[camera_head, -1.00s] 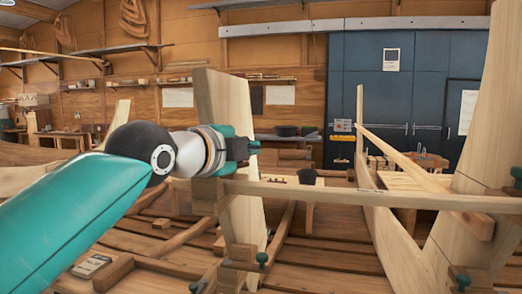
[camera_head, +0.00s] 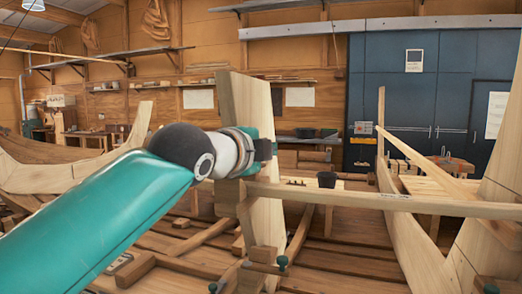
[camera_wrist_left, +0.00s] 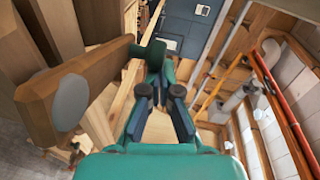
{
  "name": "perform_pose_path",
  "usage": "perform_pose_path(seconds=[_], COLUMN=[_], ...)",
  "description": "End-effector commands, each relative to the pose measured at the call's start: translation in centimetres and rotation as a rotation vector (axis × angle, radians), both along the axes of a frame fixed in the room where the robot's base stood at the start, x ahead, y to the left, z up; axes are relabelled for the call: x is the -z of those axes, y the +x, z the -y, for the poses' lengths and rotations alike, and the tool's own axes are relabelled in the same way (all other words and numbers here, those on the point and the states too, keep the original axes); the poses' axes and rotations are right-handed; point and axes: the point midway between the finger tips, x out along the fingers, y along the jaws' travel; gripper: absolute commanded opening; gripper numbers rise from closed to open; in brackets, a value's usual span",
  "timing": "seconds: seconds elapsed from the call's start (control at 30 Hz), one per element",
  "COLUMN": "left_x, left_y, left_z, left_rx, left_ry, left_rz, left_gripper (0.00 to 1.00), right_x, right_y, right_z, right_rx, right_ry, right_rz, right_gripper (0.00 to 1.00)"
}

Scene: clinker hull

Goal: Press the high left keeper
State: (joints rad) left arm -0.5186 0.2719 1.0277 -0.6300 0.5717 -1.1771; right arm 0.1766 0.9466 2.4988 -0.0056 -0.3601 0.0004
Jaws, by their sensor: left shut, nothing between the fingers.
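My left gripper (camera_head: 266,150) is shut and empty, in front of the upper part of the pale left upright (camera_head: 240,105). It also shows shut in the left wrist view (camera_wrist_left: 156,62). A brown wooden block (camera_head: 228,190) sits at the left end of the long batten (camera_head: 370,199), just below my wrist; it looks like the high left keeper. In the left wrist view a brown wooden piece with a round grey disc (camera_wrist_left: 68,100) lies left of the fingers, its far end close to them. I cannot tell whether they touch. My right gripper is out of view.
The batten runs right to the right upright (camera_head: 495,190). Low clamps with green knobs (camera_head: 282,262) stand by the left upright's foot. Planks cover the hull bottom. Blue cabinets (camera_head: 430,100) stand far behind. Free air lies above the batten.

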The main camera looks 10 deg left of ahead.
Motion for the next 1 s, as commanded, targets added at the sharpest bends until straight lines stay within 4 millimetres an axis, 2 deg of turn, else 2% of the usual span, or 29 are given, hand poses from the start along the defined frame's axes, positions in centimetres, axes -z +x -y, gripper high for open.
perform_pose_path(seconds=[1.0], left_x=[-0.02], left_y=[0.39], left_z=[0.32], left_rx=[-0.043], left_ry=[0.0], left_rz=[0.001], left_gripper=[0.0], right_x=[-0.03], right_y=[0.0], right_z=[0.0], right_rx=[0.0], right_ry=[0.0], right_rz=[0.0], right_gripper=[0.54])
